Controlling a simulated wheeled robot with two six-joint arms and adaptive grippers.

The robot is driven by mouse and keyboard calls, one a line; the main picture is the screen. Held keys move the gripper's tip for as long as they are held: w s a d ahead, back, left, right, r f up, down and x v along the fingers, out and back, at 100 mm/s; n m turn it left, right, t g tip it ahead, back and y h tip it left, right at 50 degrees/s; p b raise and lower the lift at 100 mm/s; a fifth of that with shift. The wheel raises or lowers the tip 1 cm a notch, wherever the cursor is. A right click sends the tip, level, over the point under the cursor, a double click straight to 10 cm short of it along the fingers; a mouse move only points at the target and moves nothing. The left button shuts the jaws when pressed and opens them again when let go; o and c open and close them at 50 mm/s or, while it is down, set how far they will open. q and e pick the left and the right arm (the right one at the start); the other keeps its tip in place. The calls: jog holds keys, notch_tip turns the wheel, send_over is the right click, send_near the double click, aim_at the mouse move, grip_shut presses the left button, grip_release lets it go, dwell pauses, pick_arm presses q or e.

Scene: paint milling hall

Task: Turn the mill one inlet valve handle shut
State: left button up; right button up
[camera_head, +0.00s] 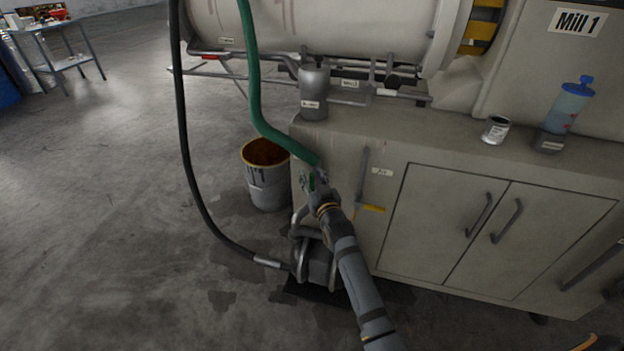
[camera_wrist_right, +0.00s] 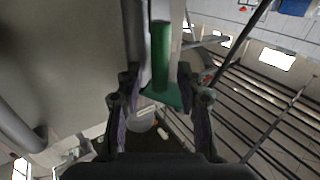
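My right gripper (camera_head: 318,182) is at the front left corner of the mill cabinet, by the lower end of the green hose (camera_head: 254,95). In the right wrist view my right gripper (camera_wrist_right: 158,80) has its fingers apart. The green hose (camera_wrist_right: 161,50) and a wider green piece (camera_wrist_right: 166,95) show between them, with gaps at the sides. I cannot tell whether the green piece is the valve handle. In the head view the inlet valve is mostly hidden by my gripper.
A pump (camera_head: 318,265) stands on the floor below my right arm, with a black hose (camera_head: 190,170) running to it. A rust-stained bucket (camera_head: 268,190) is left of the cabinet (camera_head: 430,215). A grey bottle (camera_head: 314,92), a small can (camera_head: 496,130) and a blue container (camera_head: 567,108) stand on top.

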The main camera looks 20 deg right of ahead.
jog(key=shift+w, duration=0.1)
grip_shut()
dwell(0.5)
